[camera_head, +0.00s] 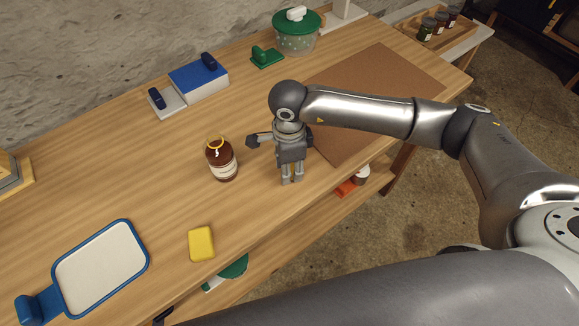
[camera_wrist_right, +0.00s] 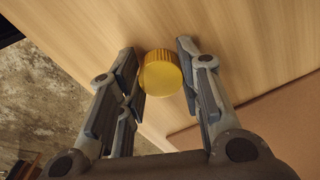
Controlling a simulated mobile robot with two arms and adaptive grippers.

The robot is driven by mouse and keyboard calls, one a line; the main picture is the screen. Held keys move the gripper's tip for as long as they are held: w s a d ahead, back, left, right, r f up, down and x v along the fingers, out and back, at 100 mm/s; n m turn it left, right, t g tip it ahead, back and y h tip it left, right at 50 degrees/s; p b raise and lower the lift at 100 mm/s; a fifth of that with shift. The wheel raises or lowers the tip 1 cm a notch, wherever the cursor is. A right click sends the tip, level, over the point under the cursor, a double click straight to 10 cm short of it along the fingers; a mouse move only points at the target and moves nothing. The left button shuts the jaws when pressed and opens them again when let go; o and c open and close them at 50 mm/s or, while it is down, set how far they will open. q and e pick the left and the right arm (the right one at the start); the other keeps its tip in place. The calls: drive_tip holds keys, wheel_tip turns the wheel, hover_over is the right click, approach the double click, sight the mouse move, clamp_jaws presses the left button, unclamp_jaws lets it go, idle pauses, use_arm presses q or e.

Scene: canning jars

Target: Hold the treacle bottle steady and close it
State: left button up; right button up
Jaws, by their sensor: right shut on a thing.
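The treacle bottle (camera_head: 222,168) is a dark brown bottle with a pale label and a yellow ring at its top. It stands upright on the wooden table, left of my right gripper (camera_head: 291,182). No gripper touches it. My right gripper points down at the table. In the right wrist view its fingers (camera_wrist_right: 160,75) are shut on a ribbed yellow cap (camera_wrist_right: 160,76). My left gripper is not in view.
A yellow block (camera_head: 201,243) and a blue-rimmed white board (camera_head: 102,268) lie toward the front left. A blue-topped box (camera_head: 198,79) and a green-lidded pot (camera_head: 297,42) stand behind. A brown mat (camera_head: 385,85) lies right. Bare table surrounds the bottle.

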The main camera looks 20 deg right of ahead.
drive_tip(key=shift+r, duration=0.6)
use_arm(q)
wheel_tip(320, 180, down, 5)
drive_tip(key=b, duration=0.4)
drive_tip(key=shift+b, duration=0.4)
use_arm(e)
drive_tip(key=s+a+r, duration=0.5)
drive_tip(key=s+r, duration=0.6)
drive_tip(key=s, duration=0.2)
drive_tip(key=shift+a+r, duration=0.2)
drive_tip(key=shift+r, duration=0.15)
drive_tip(key=w+d+f+n, duration=0.2)
drive_tip(key=d+n, duration=0.3)
drive_tip(key=n, duration=0.4)
drive_tip(key=w+d+f+n, duration=0.2)
drive_tip(key=d+n, duration=0.4)
drive_tip(key=n, duration=0.3)
drive_tip(key=shift+w+d+n, duration=0.15)
drive_tip(key=shift+w+n, duration=0.15)
drive_tip(key=shift+w, duration=0.1)
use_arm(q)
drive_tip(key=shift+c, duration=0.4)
